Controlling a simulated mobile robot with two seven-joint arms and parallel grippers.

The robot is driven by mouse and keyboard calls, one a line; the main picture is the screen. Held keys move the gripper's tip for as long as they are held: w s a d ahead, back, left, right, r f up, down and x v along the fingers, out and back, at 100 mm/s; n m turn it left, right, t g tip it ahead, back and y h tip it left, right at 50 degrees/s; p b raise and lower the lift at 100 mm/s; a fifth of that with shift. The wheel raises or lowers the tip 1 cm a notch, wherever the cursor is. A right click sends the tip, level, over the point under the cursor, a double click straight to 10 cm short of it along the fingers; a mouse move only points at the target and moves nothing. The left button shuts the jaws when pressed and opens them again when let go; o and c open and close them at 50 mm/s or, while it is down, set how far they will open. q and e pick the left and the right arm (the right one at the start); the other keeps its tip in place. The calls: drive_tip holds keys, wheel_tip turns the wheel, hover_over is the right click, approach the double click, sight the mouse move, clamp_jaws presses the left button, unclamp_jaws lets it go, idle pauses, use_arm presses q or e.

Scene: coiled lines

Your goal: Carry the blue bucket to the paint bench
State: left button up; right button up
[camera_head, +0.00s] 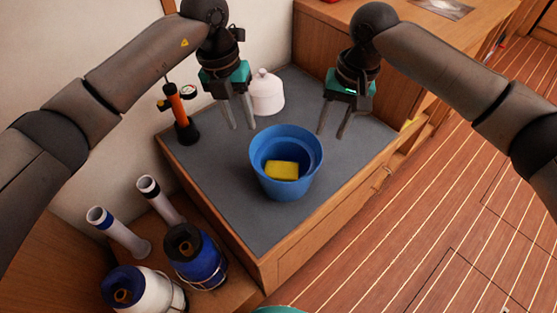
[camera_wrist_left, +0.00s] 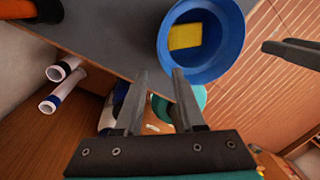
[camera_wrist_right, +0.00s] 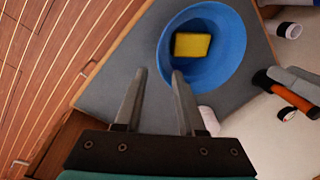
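The blue bucket (camera_head: 286,180) stands upright on the grey top of a wooden cabinet, near its front edge, with a yellow sponge-like block (camera_head: 282,170) inside. It also shows in the left wrist view (camera_wrist_left: 228,62) and the right wrist view (camera_wrist_right: 237,45). My left gripper (camera_head: 243,127) is open and empty, above and behind the bucket on the left. My right gripper (camera_head: 331,134) is open and empty, behind the bucket on the right. Neither gripper touches the bucket. I cannot tell which surface is the paint bench.
A white lidded jar (camera_head: 266,93) stands behind the bucket. An orange and black pump-like tool (camera_head: 178,112) stands at the left edge. Blue and white containers (camera_head: 195,255) and tubes (camera_head: 122,235) stand lower left. Striped wooden floor (camera_head: 430,215) lies open on the right.

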sight(254, 160)
use_arm(q)
drive_tip(key=shift+s+d, duration=0.1)
use_arm(e)
drive_tip(key=shift+s+d, duration=0.1)
